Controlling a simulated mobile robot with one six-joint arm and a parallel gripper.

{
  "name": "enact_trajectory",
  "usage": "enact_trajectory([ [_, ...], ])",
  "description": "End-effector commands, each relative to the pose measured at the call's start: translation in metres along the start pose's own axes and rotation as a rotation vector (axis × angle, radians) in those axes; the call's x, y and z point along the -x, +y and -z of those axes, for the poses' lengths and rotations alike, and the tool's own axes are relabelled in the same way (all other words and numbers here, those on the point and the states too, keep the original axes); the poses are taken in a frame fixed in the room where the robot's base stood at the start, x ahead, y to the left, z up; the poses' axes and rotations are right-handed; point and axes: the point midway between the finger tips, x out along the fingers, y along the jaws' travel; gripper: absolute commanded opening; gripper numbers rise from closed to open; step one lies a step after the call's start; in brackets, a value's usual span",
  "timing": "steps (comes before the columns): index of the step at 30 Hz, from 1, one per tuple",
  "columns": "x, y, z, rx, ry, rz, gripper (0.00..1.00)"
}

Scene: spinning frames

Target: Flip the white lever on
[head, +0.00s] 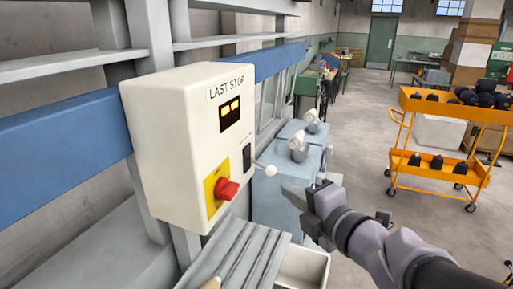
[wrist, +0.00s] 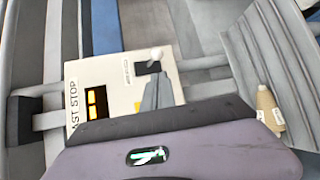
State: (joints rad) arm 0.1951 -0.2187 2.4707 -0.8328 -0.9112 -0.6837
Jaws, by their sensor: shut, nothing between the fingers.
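The white lever (head: 270,170) is a thin stem with a white ball end. It sticks out, angled slightly downward, from a black slot plate (head: 247,157) on the right side of a cream control box (head: 165,150). In the wrist view the white ball (wrist: 156,54) shows at the black plate (wrist: 147,68), just beyond my fingertips. My gripper (head: 287,190) is shut and empty, to the right of and a little below the ball in the head view. A small gap shows between them there; contact cannot be told from the wrist view.
The box front has a red rotary switch (head: 226,188) on a yellow plate and a lit amber display (head: 230,114). Grey slats (head: 240,255) lie below the box. Blue machine units (head: 275,195) stand behind. An orange cart (head: 398,135) stands right, with open floor around it.

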Motion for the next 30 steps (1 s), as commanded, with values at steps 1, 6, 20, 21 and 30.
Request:
enact_trajectory([
  [1,-0.001,0.001,0.003,0.019,0.017,-0.003,0.00],
  [6,-0.001,0.001,0.005,0.031,0.027,-0.008,0.00],
  [20,-0.053,-0.001,0.008,0.026,0.029,-0.008,0.00],
  [21,-0.061,-0.001,0.007,0.026,0.027,-0.007,0.00],
  [30,-0.098,0.002,0.007,0.027,0.024,-0.008,0.00],
])
